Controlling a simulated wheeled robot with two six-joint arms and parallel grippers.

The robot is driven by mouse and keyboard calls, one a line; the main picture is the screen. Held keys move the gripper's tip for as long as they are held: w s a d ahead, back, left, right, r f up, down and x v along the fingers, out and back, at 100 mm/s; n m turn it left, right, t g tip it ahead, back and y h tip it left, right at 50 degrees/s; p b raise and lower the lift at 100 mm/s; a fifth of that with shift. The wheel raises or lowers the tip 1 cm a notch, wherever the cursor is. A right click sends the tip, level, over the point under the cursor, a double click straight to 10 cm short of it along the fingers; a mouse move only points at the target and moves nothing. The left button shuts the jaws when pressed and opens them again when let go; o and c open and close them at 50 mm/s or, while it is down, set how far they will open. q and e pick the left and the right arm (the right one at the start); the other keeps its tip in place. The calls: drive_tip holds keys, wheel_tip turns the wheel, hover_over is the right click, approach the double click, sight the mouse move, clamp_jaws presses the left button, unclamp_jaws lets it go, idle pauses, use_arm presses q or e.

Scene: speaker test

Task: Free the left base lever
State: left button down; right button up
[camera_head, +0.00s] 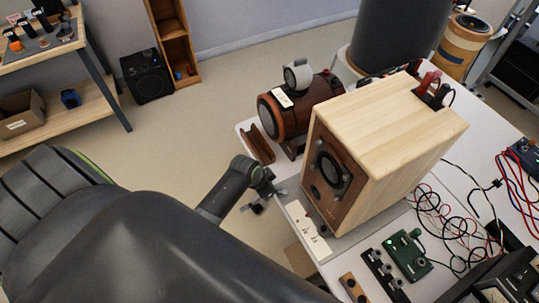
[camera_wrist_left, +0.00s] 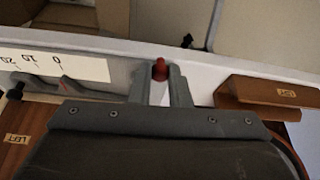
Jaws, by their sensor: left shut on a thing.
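The wooden speaker (camera_head: 395,130) stands on a grey base at the table's left edge, with a dark driver facing left. The rest of the lever is hidden between the fingers. A white scale strip (camera_wrist_left: 50,65) with numbers lies left of the fingers. My right gripper is not in view.
A green box (camera_head: 407,255) and loose cables (camera_head: 440,215) lie at the right. Open floor lies left of the table.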

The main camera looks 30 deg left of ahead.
use_arm(q)
drive_tip(key=shift+s+d+r+n+y+p, duration=0.1)
drive_tip(key=shift+s+d+n+y+p, duration=0.1)
drive_tip(key=shift+n+p, duration=0.4)
drive_tip(key=shift+s+d+n+y+p, duration=0.1)
drive_tip(key=shift+d+n+y+p, duration=0.1)
drive_tip(key=shift+n+p, duration=0.35)
drive_tip(key=c, duration=1.4)
unclamp_jaws()
drive_tip(key=shift+s, duration=0.1)
drive_tip(key=shift+o, duration=0.2)
drive_tip(key=v, duration=1.7)
drive_tip(key=shift+s, duration=0.35)
